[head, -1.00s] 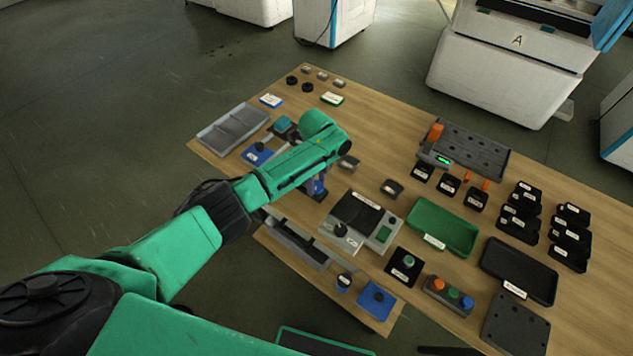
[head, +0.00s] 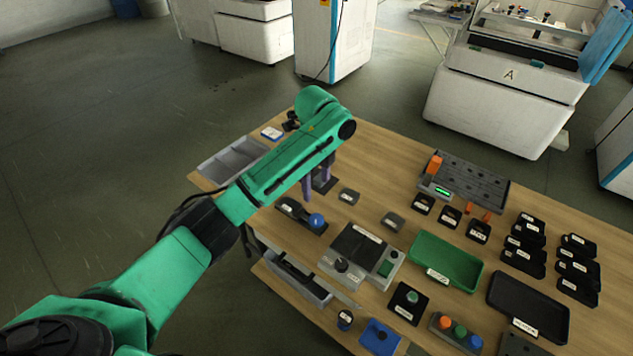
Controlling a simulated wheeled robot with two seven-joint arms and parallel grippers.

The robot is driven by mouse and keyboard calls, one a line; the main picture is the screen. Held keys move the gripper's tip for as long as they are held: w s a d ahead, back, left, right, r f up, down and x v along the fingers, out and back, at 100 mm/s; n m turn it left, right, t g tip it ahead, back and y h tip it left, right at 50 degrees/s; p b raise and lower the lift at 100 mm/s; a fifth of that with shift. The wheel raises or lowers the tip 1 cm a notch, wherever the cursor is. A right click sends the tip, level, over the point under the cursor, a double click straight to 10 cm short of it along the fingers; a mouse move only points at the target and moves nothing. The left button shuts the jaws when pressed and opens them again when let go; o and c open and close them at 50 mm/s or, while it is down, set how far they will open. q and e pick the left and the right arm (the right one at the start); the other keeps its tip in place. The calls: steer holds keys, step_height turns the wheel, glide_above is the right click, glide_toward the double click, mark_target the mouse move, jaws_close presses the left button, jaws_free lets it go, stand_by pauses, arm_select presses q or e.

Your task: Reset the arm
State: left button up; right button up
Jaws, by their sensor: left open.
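My left arm, green with black joints, reaches in from the lower left over the wooden table (head: 385,163). My left gripper (head: 317,182) points down with its two purple fingers apart, and nothing shows between them. It is above the left part of the table, behind a dark fixture with a blue ball (head: 316,220). The forearm hides part of the table's far left side. My right gripper is not in view.
Near the gripper are a small grey block (head: 349,197), a grey tray (head: 232,160) and a control box with a dark plate (head: 357,243). A green tray (head: 446,260), black bins (head: 524,257) and an orange-pegged rack (head: 468,180) stand to the right. White machines (head: 504,105) stand beyond.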

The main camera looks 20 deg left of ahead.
arm_select(q)
steer(key=shift+r, duration=0.55)
